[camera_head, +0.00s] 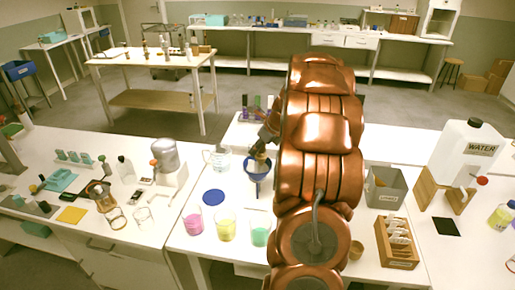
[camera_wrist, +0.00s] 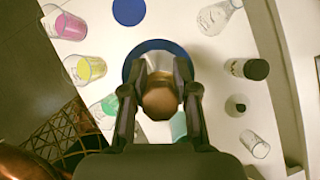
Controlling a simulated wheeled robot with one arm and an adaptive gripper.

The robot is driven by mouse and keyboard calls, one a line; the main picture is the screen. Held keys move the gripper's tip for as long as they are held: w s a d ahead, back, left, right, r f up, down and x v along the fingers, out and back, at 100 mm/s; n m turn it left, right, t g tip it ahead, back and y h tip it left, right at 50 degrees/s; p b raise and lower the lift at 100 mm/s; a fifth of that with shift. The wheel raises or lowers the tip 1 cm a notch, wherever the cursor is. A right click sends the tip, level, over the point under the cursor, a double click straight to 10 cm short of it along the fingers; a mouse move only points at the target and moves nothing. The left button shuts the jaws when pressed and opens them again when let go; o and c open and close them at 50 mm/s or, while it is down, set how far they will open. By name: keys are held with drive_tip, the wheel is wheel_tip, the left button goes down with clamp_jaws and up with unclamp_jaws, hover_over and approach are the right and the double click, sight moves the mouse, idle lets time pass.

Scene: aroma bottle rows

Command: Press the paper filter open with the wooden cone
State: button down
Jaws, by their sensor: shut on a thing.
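My gripper (camera_head: 264,143) is shut on the wooden cone (camera_wrist: 160,99), whose round brown top shows between the fingers in the wrist view. In the head view the cone (camera_head: 260,161) is at the mouth of the blue funnel (camera_head: 258,177). The funnel's blue rim (camera_wrist: 129,70) circles behind the fingers in the wrist view. A pale patch beside the cone inside the rim may be the paper filter (camera_wrist: 158,62). Its shape is mostly hidden by the cone and fingers, and I cannot tell how far the cone sits in it.
Pink (camera_head: 193,222), yellow (camera_head: 226,228) and green (camera_head: 260,234) beakers stand in front of the funnel. A blue disc (camera_head: 213,197) lies to its left, with a glass jug (camera_head: 217,158) behind. A grey bin (camera_head: 385,188) and wooden box (camera_head: 397,247) stand right of my arm.

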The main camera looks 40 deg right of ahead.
drive_tip(key=shift+r+p, duration=2.35)
drive_tip(key=shift+r, duration=1.45)
drive_tip(key=w+a+f+n+g+y+b, duration=0.1)
drive_tip(key=w+a+f+n+g+y, duration=0.2)
drive_tip(key=a+n, duration=0.55)
drive_tip(key=w+a+f+n+g+y, duration=0.2)
drive_tip(key=w+a+f+n+g, duration=0.15)
drive_tip(key=a+n, duration=0.5)
drive_tip(key=a+f+n+g+h, duration=0.2)
drive_tip(key=a+n+h, duration=0.1)
drive_tip(key=a+n, duration=0.5)
drive_tip(key=a+f+n+g+h+b, duration=0.1)
drive_tip(key=a+f+n+g+h, duration=0.2)
drive_tip(key=a+n, duration=0.5)
drive_tip(key=a, duration=0.4)
drive_tip(key=shift+s+n, duration=0.3)
